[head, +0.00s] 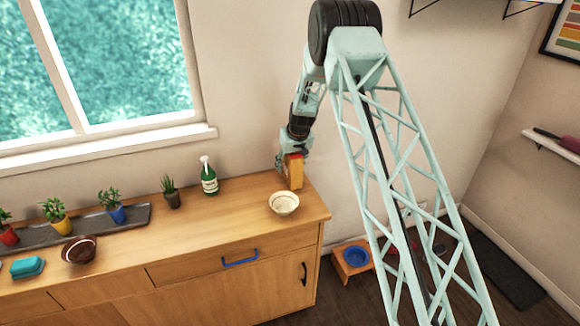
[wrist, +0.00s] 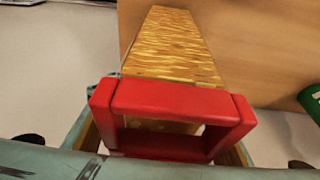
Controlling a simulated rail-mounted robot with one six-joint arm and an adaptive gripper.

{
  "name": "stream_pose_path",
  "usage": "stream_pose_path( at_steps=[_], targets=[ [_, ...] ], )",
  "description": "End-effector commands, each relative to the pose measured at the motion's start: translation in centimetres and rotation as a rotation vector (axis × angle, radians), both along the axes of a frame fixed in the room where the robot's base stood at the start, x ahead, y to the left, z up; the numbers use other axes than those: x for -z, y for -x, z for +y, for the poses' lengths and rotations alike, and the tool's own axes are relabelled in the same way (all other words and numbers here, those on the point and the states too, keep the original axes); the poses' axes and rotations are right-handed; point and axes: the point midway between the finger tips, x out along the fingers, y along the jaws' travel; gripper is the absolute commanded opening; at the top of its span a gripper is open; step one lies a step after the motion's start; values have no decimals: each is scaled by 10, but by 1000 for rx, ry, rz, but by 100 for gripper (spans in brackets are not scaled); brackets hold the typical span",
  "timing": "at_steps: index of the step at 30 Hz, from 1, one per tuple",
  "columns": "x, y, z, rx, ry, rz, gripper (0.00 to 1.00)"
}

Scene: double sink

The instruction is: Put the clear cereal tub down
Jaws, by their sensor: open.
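The clear cereal tub (head: 294,172), filled with golden-orange cereal, appears to stand upright on the wooden counter near its right back end. Its red lid and handle (wrist: 172,98) fill the middle of the wrist view, with the cereal (wrist: 172,45) showing through the body beyond. My gripper (head: 288,157) is at the top of the tub, at the handle. It is open, with parts of it showing on both sides of the handle in the wrist view. Its fingertips are largely hidden.
A cream bowl (head: 284,203) stands in front of the tub. The counter's right edge is close.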

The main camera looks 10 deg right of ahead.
Motion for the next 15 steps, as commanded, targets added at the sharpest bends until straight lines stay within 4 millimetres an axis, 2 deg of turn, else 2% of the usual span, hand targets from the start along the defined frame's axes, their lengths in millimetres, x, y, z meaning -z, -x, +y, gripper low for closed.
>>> stream_pose_path(
  at_steps=[15],
  targets=[
    [-44,17,-3,0,1,-2,47]
  ],
)
